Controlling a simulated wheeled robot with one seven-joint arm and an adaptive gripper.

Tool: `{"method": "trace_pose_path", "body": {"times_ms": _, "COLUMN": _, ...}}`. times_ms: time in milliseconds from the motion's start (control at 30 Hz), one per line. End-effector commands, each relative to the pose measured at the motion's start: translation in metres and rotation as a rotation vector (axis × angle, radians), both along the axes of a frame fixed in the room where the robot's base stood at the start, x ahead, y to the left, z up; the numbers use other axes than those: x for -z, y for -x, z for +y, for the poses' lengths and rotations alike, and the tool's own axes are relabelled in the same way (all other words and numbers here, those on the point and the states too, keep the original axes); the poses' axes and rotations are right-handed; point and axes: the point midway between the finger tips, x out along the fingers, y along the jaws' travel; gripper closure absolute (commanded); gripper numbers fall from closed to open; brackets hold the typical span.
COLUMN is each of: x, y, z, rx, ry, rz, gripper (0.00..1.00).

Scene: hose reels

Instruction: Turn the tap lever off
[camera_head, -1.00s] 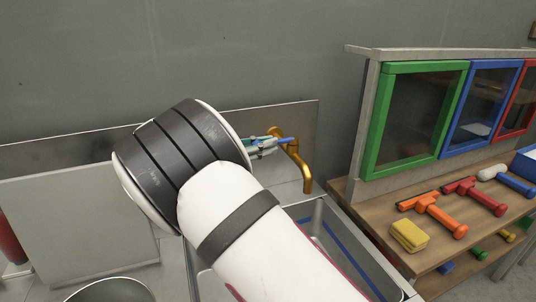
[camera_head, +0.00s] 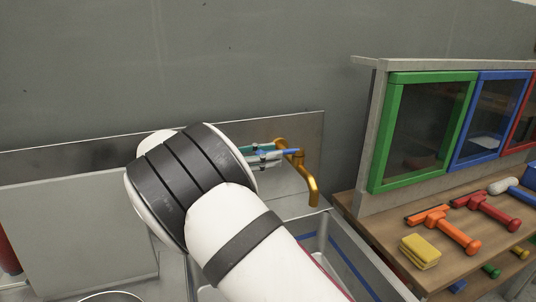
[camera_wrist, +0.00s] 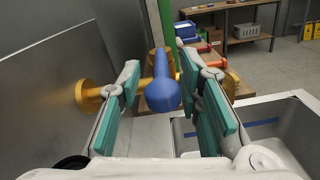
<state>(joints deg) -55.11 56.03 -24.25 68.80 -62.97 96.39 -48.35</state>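The brass tap (camera_head: 312,185) comes out of the metal splashback, with its spout bending down over the sink. Its blue lever (camera_wrist: 163,92) points toward my wrist camera, and a little of the blue shows in the head view (camera_head: 291,151). My gripper (camera_wrist: 168,78) is open, with one teal-padded finger on each side of the lever. A gap shows on the left; on the right the pad looks very close, and I cannot tell whether it touches. In the head view my arm hides most of the gripper.
The metal sink (camera_head: 345,262) lies below the tap. The splashback (camera_wrist: 55,90) is close on the left in the wrist view. To the right, a wooden bench (camera_head: 385,232) holds a yellow sponge (camera_head: 420,251) and squeegees, under green (camera_head: 384,135), blue and red framed panes.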

Motion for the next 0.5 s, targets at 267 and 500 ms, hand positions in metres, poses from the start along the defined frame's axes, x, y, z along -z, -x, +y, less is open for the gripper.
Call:
{"method": "trace_pose_path", "body": {"times_ms": 267, "x": -0.007, "y": 0.0, "z": -0.001, "rx": 0.002, "ry": 0.0, "rz": -0.001, "gripper": 0.68}}
{"method": "trace_pose_path", "body": {"times_ms": 500, "x": -0.047, "y": 0.0, "z": -0.001, "rx": 0.002, "ry": -0.003, "rz": -0.003, "gripper": 0.68}}
